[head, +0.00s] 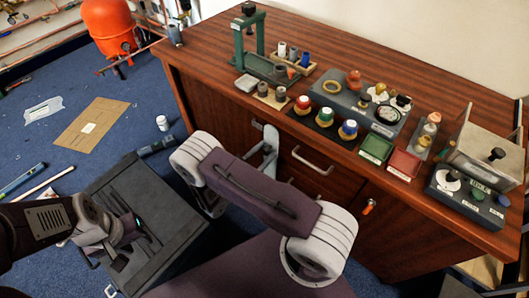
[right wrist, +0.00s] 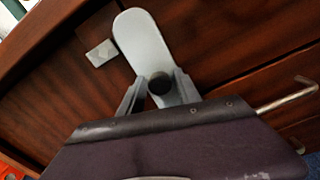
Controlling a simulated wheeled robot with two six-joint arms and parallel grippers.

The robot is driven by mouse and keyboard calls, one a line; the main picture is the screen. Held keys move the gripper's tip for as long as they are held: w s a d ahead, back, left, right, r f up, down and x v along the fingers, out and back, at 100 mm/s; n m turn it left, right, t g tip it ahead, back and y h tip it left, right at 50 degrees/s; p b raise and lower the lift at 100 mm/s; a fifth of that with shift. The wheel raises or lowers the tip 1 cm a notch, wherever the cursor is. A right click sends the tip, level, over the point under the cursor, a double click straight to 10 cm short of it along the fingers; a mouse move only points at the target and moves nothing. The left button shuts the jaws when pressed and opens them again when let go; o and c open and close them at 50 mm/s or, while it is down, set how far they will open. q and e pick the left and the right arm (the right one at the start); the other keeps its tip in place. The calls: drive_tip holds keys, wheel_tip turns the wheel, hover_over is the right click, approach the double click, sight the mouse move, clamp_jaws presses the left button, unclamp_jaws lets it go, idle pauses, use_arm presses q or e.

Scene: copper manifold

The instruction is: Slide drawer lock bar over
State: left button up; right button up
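The lock bar (right wrist: 140,38) is a grey, round-ended plate on the wooden cabinet front, tilted slightly left at its top in the right wrist view. Its dark round knob (right wrist: 160,84) lies between the fingers of my right gripper (right wrist: 159,82). Whether both fingers press on the knob I cannot tell. The bar's lower part is hidden by the gripper. In the head view the bar (head: 271,134) shows beyond my right arm. A small pale block (right wrist: 101,53) sits left of the bar, apart from it. My left gripper (head: 122,240) is far left, over a dark case, its fingers unclear.
The drawer handle (head: 313,160) is right of the bar and also shows in the right wrist view (right wrist: 290,95). The wooden top (head: 215,55) carries a green press, coloured caps and trays. The dark case (head: 170,215) stands on the blue floor beside the cabinet.

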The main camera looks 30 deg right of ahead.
clamp_jaws()
idle(1.2)
